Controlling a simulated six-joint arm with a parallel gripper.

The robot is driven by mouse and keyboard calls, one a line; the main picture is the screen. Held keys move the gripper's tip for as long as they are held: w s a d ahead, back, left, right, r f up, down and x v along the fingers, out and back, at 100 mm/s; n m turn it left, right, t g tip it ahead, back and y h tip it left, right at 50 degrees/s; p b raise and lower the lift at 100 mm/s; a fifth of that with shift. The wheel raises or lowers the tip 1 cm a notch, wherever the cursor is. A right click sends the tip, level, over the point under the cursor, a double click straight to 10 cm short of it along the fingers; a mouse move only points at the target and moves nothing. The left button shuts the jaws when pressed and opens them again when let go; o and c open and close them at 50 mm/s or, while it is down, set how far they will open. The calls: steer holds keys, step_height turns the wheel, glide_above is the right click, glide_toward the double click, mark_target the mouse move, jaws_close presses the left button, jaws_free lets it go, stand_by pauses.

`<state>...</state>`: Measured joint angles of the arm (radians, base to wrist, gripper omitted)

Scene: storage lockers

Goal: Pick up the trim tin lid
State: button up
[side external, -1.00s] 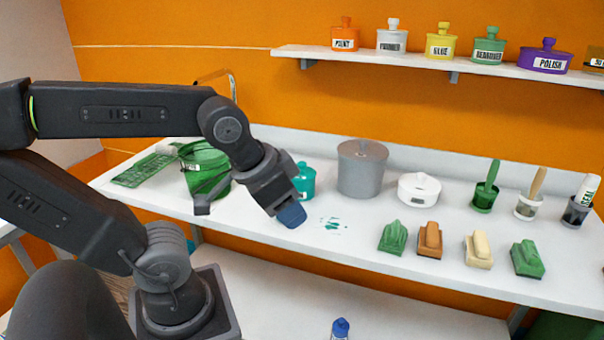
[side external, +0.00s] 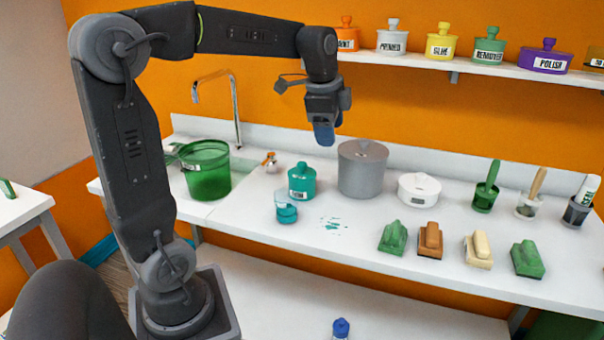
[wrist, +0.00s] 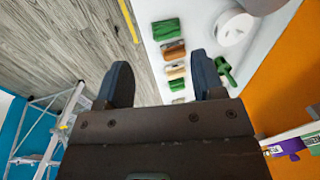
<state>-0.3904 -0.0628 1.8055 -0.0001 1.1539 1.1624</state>
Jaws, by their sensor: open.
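A teal tin (side external: 302,190) stands on the white counter, with a knobbed teal lid (side external: 302,171) on it. Its label is too small to read, so I cannot confirm that it is the trim tin. My gripper (side external: 325,138) is open and empty, with blue fingers pointing down, high above the counter and up to the right of the teal tin. In the wrist view the two fingers of my gripper (wrist: 160,80) are apart with nothing between them. The teal tin does not show clearly there.
A clear cup with teal liquid (side external: 286,212) stands in front of the teal tin. A grey pot (side external: 362,172) and a white round container (side external: 418,190) are to its right. A green bucket (side external: 206,172) and a tap (side external: 236,105) are left. Labelled tins line the shelf (side external: 460,72).

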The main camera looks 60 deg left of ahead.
steer(key=w+a+f+m+g, duration=0.1)
steer(key=w+a+f+m, duration=0.15)
steer(key=a, duration=0.45)
steer(key=w+a+f+m+g, duration=0.1)
steer(key=w+a+m, duration=0.2)
steer(key=a, duration=0.4)
steer(key=m+h, duration=0.1)
steer(key=m, duration=0.3)
glide_toward(302, 163)
steer(key=shift+n+g, duration=0.25)
steer(key=shift+g, duration=0.05)
steer(key=f, duration=1)
steer(key=shift+w+f, duration=0.25)
steer(key=shift+f, duration=0.05)
steer(key=shift+c, duration=0.4)
steer(key=c, duration=0.9)
